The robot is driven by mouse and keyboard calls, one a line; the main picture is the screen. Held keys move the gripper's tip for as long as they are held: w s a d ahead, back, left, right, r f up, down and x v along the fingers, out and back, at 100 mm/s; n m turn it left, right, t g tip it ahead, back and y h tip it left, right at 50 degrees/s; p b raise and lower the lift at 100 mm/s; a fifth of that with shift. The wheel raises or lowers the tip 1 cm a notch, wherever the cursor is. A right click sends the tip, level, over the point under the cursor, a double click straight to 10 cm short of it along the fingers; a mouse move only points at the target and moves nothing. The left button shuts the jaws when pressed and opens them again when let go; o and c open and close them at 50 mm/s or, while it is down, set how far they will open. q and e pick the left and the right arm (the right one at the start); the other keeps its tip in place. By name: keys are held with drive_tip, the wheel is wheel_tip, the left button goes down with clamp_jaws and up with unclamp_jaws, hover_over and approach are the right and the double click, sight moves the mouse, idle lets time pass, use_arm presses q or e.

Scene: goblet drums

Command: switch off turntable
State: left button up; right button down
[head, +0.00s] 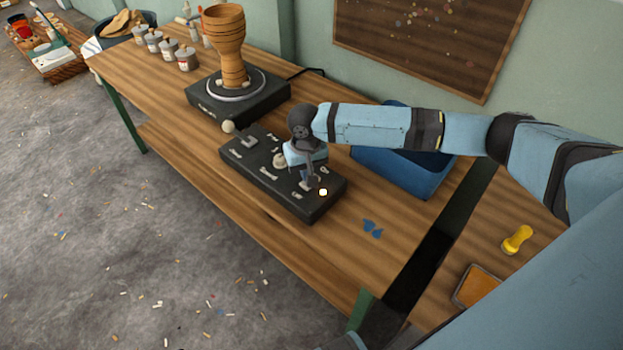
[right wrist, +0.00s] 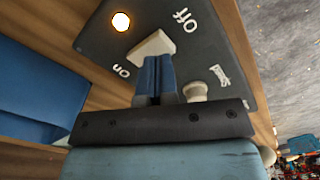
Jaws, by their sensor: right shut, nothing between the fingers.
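The turntable (head: 238,94) is a black square base with a round plate, and a wooden goblet drum (head: 226,45) stands upright on it. In front of it lies a black control box (head: 240,157). My right gripper (head: 314,182) is over the box's right end, shut and empty. In the right wrist view the shut fingertips (right wrist: 158,62) are at a pale switch (right wrist: 153,45) between "On" and "Off" labels; I cannot tell whether they touch. A lamp (right wrist: 121,21) near the switch glows and also shows in the head view (head: 323,192). My left gripper is not in view.
A blue bin (head: 415,175) stands behind my right forearm. A pale knob (right wrist: 195,90) and a ball-ended lever (head: 228,127) are on the box. Several cans (head: 187,59) stand at the far left of the workbench (head: 150,92). Its front strip is clear.

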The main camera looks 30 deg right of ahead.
drive_tip(key=shift+f, duration=1.35)
idle(0.6)
drive_tip(key=shift+r+p, duration=0.8)
drive_tip(key=shift+p, duration=0.35)
wheel_tip(320, 180, up, 2)
drive_tip(key=p, duration=0.2)
drive_tip(key=shift+r+p, duration=0.1)
drive_tip(key=shift+p, duration=0.25)
drive_tip(key=r+p, duration=0.2)
drive_tip(key=shift+p, duration=0.3)
drive_tip(key=shift+r+p, duration=0.6)
drive_tip(key=shift+p, duration=0.3)
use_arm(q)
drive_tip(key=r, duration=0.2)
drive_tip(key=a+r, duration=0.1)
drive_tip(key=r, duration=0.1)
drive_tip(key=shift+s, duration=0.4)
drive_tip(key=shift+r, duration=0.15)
